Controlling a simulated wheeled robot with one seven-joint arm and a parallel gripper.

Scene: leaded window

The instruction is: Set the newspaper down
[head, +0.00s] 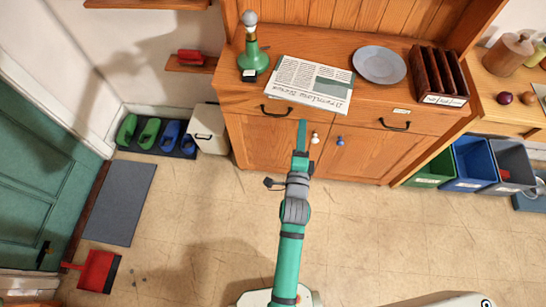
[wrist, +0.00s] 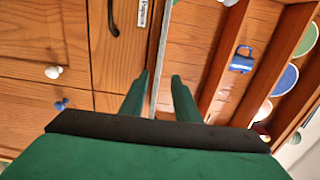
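The newspaper (head: 308,84) lies flat and slightly turned on the wooden dresser's counter (head: 380,100), its near edge at or just over the counter's front edge. In the wrist view I look along the counter level, and a thin pale strip (wrist: 160,50), apparently the newspaper's edge, runs down to the gap between my fingers. My gripper (head: 302,124) is in front of the drawers, just short of the newspaper in the head view. In the wrist view its two fingers (wrist: 161,82) are apart, with no contact visible on the strip.
A grey plate (head: 379,64) and a dark wooden rack (head: 438,75) stand right. Drawer handles (head: 276,112) and a white knob (head: 315,138) project near my gripper. The floor in front is mostly clear.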

